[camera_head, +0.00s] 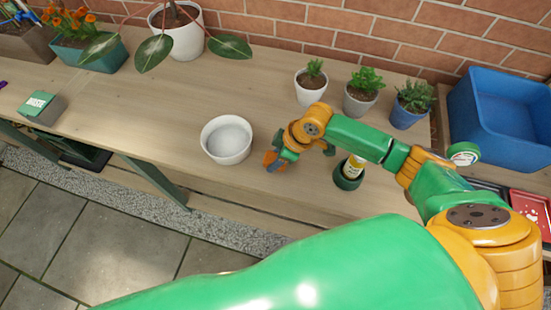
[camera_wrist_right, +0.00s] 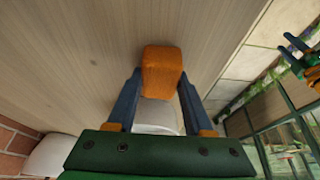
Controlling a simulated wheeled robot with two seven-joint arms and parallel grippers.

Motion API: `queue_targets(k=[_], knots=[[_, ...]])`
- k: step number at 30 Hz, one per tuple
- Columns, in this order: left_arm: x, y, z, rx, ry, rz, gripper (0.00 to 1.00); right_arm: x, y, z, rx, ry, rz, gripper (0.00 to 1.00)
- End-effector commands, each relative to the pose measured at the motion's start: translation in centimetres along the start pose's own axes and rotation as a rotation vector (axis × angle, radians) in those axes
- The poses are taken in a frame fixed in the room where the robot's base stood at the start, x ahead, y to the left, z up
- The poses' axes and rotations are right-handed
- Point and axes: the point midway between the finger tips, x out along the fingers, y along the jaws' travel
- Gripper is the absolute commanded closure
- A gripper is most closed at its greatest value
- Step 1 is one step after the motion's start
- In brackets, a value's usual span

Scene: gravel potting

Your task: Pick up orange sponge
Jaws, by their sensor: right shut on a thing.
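The orange sponge (camera_wrist_right: 162,72) is between the blue fingers of my right gripper (camera_wrist_right: 161,84) in the right wrist view, and the gripper is shut on it. In the head view, my right gripper (camera_head: 276,162) is just right of the white bowl (camera_head: 226,139), and a bit of orange shows at its fingertips. Whether the sponge touches the table is hard to tell. What looks like my left gripper (camera_wrist_right: 302,52) shows small at the right edge of the wrist view; its jaw state is unclear.
A dark green pot with a yellow-and-white bottle (camera_head: 347,174) stands right of the right gripper, under my forearm. Several small potted plants (camera_head: 362,93) stand behind. A blue bin (camera_head: 505,115) is at the right. The wooden table (camera_head: 150,105) is clear left of the bowl.

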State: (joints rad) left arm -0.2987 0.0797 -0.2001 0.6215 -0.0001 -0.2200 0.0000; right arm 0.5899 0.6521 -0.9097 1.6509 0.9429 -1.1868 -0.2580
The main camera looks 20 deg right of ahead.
Motion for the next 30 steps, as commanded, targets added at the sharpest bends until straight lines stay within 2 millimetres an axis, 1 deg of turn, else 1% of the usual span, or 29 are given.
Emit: queue_targets(k=[5, 8, 9, 11, 16, 18, 21, 24, 27, 30], knots=[[0.1, 0.0, 0.1, 0.0, -0.001, 0.0, 0.5, -0.5, 0.1, -0.2, 0.0, 0.001, 0.001, 1.0], [0.4, 0.0, 0.1, -0.001, -0.002, 0.0, 0.5, -1.8, 0.1, -0.8, -0.002, 0.004, 0.002, 1.0], [0.6, 0.0, 0.1, -0.001, -0.002, 0.0, 0.5, -2.6, 0.1, -1.2, -0.003, 0.005, 0.004, 1.0], [0.2, 0.0, 0.1, -0.001, -0.003, 0.0, 0.5, -4.3, -1.1, -1.8, -0.006, 0.005, -0.001, 1.0], [-0.3, 0.0, 0.1, -0.001, -0.004, 0.001, 0.5, -8.8, -5.0, -3.3, -0.008, 0.006, 0.001, 1.0], [-0.1, 0.0, 0.2, -0.001, -0.004, 0.001, 0.5, -9.6, -7.4, -3.4, -0.009, 0.005, -0.001, 1.0], [-0.3, 0.0, 0.2, 0.0, -0.004, 0.001, 0.5, -10.9, -10.3, -3.7, -0.009, 0.004, -0.002, 1.0], [-0.6, 0.0, 0.2, 0.0, -0.004, 0.001, 0.5, -11.9, -12.3, -4.0, -0.006, 0.005, -0.001, 1.0], [-0.9, 0.0, 0.1, 0.0, -0.004, 0.001, 0.5, -12.4, -13.4, -4.1, -0.002, 0.002, -0.001, 1.0], [-1.0, 0.0, 0.1, 0.0, -0.004, 0.001, 0.5, -12.5, -13.9, -4.0, 0.0, 0.001, 0.0, 1.0]])
